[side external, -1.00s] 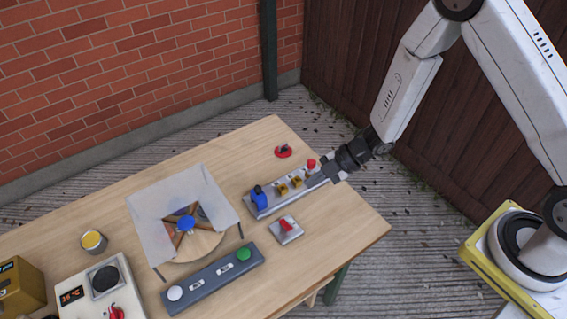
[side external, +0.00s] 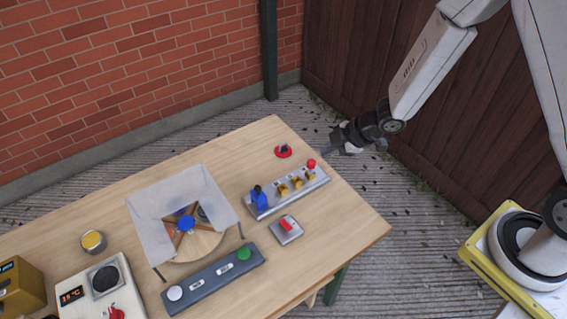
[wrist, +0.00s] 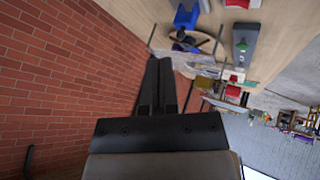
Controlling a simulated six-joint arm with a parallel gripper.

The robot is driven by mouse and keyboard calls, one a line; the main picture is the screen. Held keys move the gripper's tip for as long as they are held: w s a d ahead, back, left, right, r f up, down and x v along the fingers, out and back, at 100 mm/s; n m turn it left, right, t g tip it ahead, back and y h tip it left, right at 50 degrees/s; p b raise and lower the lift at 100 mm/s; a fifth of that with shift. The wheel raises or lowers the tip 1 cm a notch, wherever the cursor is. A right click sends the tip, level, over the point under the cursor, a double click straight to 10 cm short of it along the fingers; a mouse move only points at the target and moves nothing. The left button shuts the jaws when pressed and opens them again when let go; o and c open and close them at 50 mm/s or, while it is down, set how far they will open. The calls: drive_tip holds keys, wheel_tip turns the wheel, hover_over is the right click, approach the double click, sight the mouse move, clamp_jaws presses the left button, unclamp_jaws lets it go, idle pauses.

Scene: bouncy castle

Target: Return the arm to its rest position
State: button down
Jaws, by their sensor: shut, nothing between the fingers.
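My gripper (side external: 326,153) is a dark parallel gripper in the side external view, just above and beyond the table's back right edge. It is empty, to the upper right of the metal strip (side external: 288,193). In the wrist view its two black fingers (wrist: 158,68) lie together, shut, with nothing between them. The wrist view looks past the table toward the brick wall and the yard.
The wooden table (side external: 350,228) holds a red-knobbed strip, a small red switch (side external: 286,229), a grey button bar (side external: 213,277), a shielded wheel (side external: 187,243) and a red-based item (side external: 283,151). A brick wall (side external: 130,75) and a wooden fence (side external: 350,60) stand behind.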

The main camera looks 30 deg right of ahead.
drive_tip(key=s+d+r+m+g+h, duration=0.3)
drive_tip(key=s+d+r+m, duration=0.3)
drive_tip(key=s+m, duration=0.8)
wheel_tip(320, 180, up, 4)
drive_tip(key=shift+d+f+m+g+h, duration=0.2)
drive_tip(key=shift+m+g+h, duration=0.15)
drive_tip(key=shift+h, duration=0.55)
